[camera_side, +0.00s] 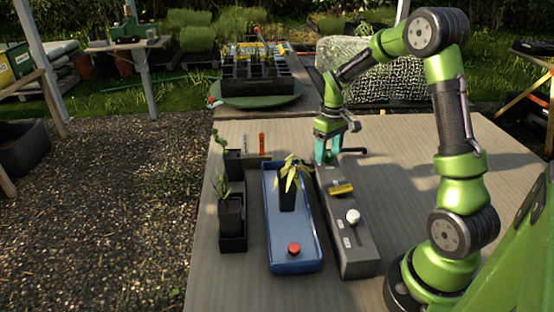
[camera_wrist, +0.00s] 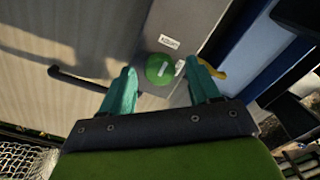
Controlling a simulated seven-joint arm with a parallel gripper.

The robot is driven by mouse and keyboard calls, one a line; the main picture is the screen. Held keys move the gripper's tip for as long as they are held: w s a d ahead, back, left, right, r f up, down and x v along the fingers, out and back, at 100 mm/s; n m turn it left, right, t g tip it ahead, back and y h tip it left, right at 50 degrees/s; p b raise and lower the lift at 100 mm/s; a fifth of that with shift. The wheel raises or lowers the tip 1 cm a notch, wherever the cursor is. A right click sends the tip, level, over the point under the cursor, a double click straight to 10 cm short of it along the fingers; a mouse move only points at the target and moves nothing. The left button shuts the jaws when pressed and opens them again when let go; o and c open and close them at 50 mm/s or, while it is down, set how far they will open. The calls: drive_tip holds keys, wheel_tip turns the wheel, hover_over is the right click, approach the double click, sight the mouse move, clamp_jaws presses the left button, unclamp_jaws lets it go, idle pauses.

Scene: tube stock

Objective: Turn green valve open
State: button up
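The green valve (camera_wrist: 160,69) is a round knob with a pale mark on its top, at the far end of a grey box (camera_wrist: 182,25). In the side view the grey box (camera_side: 357,258) lies lengthwise on the table, and the green valve is hidden behind my gripper. My gripper (camera_side: 325,158) points down over that far end. In the wrist view, its two teal fingers (camera_wrist: 160,76) are apart, one on each side of the green valve. Gaps show between the knob and the fingers, and I cannot tell their height relative to it.
The box also carries a yellow lever (camera_side: 341,189) and a white knob (camera_side: 353,216). A black bar (camera_side: 352,150) sticks out beside my gripper. Left of the box is a blue tray (camera_side: 300,267) with a potted plant (camera_side: 288,195) and a red knob (camera_side: 293,249).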

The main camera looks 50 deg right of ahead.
sight(327, 155)
wheel_tip(327, 155, up, 17)
idle(0.7)
drive_tip(key=shift+f, duration=0.1)
drive_tip(key=s+a+t, duration=0.2)
drive_tip(key=s+a, duration=0.2)
drive_tip(key=a, duration=0.3)
drive_tip(key=s+a+m+t+y, duration=0.1)
drive_tip(key=s+a+t, duration=0.1)
drive_tip(key=s+a, duration=0.3)
drive_tip(key=s+a+m+t+y, duration=0.1)
drive_tip(key=s+a+t, duration=0.2)
drive_tip(key=a, duration=0.8)
drive_tip(key=shift+s+f, duration=0.45)
drive_tip(key=shift+s, duration=0.2)
